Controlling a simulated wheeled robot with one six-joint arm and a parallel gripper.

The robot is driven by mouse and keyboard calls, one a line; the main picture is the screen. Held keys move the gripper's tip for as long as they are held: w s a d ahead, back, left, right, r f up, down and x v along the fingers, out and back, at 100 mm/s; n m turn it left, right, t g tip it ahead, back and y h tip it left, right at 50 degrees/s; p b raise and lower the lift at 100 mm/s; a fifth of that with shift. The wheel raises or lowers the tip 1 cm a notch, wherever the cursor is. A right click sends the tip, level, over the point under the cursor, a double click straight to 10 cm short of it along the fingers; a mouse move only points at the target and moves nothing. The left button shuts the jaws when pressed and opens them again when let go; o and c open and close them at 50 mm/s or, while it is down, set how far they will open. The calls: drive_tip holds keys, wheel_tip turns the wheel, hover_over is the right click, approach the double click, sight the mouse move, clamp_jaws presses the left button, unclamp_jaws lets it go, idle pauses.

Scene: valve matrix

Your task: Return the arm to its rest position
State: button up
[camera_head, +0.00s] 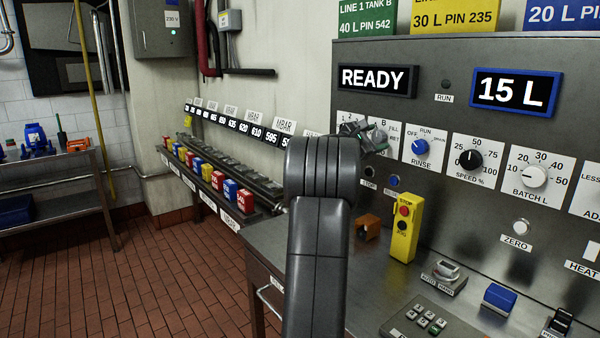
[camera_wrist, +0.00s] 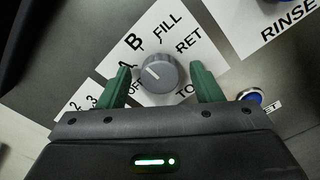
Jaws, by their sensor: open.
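My gripper (camera_wrist: 160,70) is open in the wrist view, its two green fingers spread on either side of a grey selector knob (camera_wrist: 158,75). A gap shows between the knob and each finger, and the knob has a white pointer mark. Its white label plate (camera_wrist: 150,35) reads A, B, FILL, RET and OFF. In the head view my arm reaches up to the panel, and my gripper (camera_head: 373,138) is at the selector plate left of the blue RINSE knob (camera_head: 420,146). My arm hides part of that plate. Depth between fingertips and panel is hard to judge.
The control panel (camera_head: 520,110) shows READY and 15 L. On the steel desk (camera_head: 290,240) below stand a yellow stop box (camera_head: 405,228), an orange-brown block (camera_head: 368,227) and a keypad (camera_head: 418,318). A shelf of colored blocks (camera_head: 205,175) runs along the left wall. The tiled floor at left is clear.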

drive_tip(key=b+v, duration=0.2)
drive_tip(key=v, duration=1.2)
drive_tip(key=p+x, duration=0.2)
drive_tip(key=x, duration=1.1)
drive_tip(key=shift+w+d, duration=0.2)
drive_tip(key=shift+d, duration=0.1)
drive_tip(key=shift+w+d+r+p, duration=0.2)
drive_tip(key=shift+p, duration=0.4)
drive_tip(key=shift+s+a+r+n+p, duration=0.1)
drive_tip(key=shift+a+n+p, duration=0.05)
drive_tip(key=shift+n+p, duration=0.65)
drive_tip(key=n+p, duration=0.3)
drive_tip(key=p, duration=0.4)
drive_tip(key=shift+n, duration=0.3)
drive_tip(key=n+p, duration=0.2)
drive_tip(key=p, duration=0.4)
drive_tip(key=shift+n, duration=0.4)
drive_tip(key=shift+n+p, duration=0.4)
drive_tip(key=shift+p, duration=0.5)
